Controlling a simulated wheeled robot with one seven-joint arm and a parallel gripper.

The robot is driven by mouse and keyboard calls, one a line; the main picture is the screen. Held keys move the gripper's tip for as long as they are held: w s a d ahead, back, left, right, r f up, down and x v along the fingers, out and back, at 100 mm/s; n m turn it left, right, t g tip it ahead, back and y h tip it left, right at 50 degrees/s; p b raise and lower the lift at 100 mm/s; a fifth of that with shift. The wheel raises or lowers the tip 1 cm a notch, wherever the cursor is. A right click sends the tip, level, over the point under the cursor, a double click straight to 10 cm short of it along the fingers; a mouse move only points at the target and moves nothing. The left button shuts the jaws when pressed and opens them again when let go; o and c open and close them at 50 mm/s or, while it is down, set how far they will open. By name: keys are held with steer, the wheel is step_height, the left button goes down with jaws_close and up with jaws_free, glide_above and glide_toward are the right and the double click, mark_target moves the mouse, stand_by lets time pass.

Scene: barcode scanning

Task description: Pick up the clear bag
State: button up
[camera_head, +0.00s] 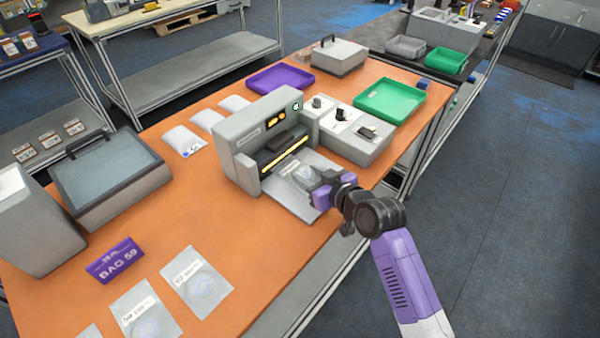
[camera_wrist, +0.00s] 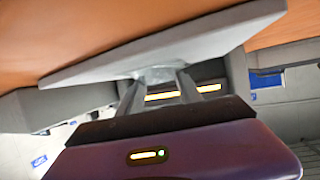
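A clear bag (camera_head: 303,173) with a pale label lies on the flat grey plate (camera_head: 312,200) at the front of the grey scanner (camera_head: 246,143). In the head view my gripper (camera_head: 322,186) is low over the plate, right beside the bag, and hides part of it. In the wrist view my gripper (camera_wrist: 162,80) shows a gap between its two fingers. The clear bag (camera_wrist: 155,74) shows faintly near the fingertips, against the plate (camera_wrist: 90,68). I cannot tell whether the fingers touch it.
More clear bags (camera_head: 197,281) lie at the table's front left by a purple "BAG 50" sign (camera_head: 115,260). White pouches (camera_head: 184,141) lie behind the scanner. A green tray (camera_head: 391,101), a purple tray (camera_head: 289,78) and a grey unit (camera_head: 355,145) surround it. The orange table (camera_head: 245,255) is clear front-centre.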

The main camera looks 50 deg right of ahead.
jaws_close()
steer(key=shift+r, duration=0.2)
